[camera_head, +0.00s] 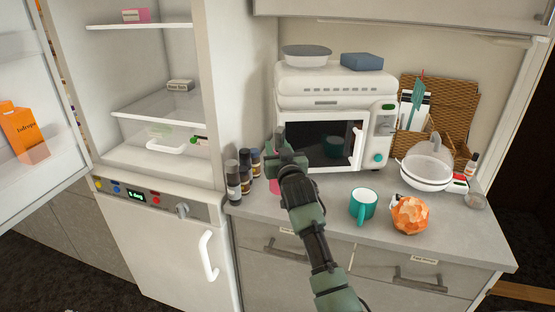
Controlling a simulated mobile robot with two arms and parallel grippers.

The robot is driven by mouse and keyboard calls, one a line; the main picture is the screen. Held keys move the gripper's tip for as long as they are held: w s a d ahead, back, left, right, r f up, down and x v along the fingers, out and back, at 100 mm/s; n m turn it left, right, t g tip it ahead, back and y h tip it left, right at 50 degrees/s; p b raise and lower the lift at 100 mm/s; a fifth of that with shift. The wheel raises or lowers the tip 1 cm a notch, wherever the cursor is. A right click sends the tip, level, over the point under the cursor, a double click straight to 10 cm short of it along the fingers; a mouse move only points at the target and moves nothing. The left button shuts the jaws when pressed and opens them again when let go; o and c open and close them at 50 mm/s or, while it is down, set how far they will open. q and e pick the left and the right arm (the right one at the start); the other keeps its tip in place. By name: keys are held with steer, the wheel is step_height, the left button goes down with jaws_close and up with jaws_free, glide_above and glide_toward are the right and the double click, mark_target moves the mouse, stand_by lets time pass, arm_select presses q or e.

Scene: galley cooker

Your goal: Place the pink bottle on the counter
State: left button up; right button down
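A pink patch (274,186), probably part of the pink bottle, shows just left of my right arm at the counter's back left. Most of it is hidden behind the gripper and wrist, so I cannot tell whether it touches the counter or the gripper. My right gripper (281,148) is in front of the microwave's left side, above the pink patch. Its fingers are seen from behind, and their opening is not clear. The grey counter (320,212) runs below the microwave. My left gripper is out of view.
Several dark-capped spice bottles (233,181) stand left of the gripper. A white microwave (374,136) is behind it. The fridge (150,160) is open at left.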

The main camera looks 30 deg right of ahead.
steer(key=shift+f, duration=2.15)
steer(key=c, duration=0.9)
jaws_free()
steer(key=shift+c, duration=0.2)
steer(key=shift+s, duration=0.1)
steer(key=b+v, duration=0.1)
steer(key=v, duration=1.1)
